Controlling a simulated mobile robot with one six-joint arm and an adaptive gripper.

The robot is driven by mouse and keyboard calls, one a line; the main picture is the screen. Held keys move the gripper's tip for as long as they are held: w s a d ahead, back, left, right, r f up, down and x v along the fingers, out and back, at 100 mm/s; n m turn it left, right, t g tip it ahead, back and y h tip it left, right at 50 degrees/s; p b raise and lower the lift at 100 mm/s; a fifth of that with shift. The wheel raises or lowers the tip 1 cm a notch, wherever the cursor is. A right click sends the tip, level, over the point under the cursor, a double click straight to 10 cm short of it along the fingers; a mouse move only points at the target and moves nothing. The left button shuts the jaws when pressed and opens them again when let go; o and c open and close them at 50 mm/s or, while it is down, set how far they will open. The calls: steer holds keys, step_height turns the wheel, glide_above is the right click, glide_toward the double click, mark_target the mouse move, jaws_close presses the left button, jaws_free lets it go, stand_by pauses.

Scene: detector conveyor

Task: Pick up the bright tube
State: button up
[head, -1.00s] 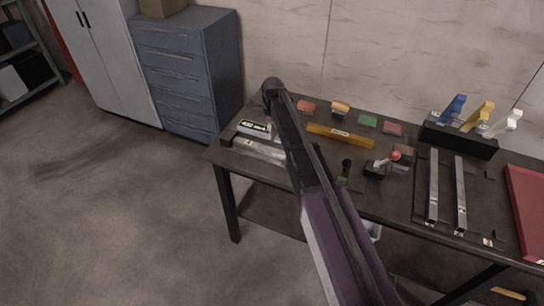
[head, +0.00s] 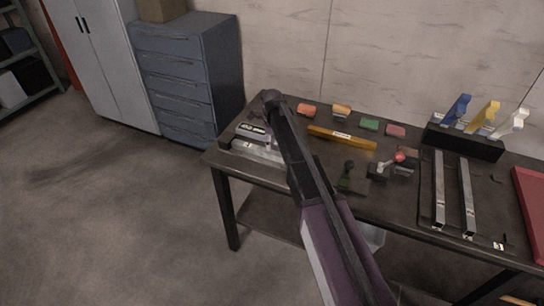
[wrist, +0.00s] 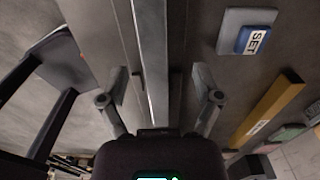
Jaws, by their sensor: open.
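A long bright silver tube (wrist: 152,50) runs from the top of the wrist view down between my fingers. My gripper (wrist: 160,78) is open, with one finger on each side of the bright tube and a gap to each. The tube's near end is hidden by the gripper body. In the head view, silver metal (head: 258,151) shows at the left end of the table, partly behind my arm.
A grey block with a blue SET label (wrist: 254,40) and a yellow bar (wrist: 270,108) lie right of the tube in the wrist view. On the dark table (head: 325,160), two more silver bars (head: 439,190) lie farther right, near a red tray (head: 532,205).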

mark_target(271, 152)
steer(key=f+b, duration=0.3)
steer(key=shift+s+a, duration=0.25)
steer(key=shift+a, duration=0.05)
steer(key=shift+f+b, duration=1.1)
steer(key=shift+b, duration=0.05)
jaws_close()
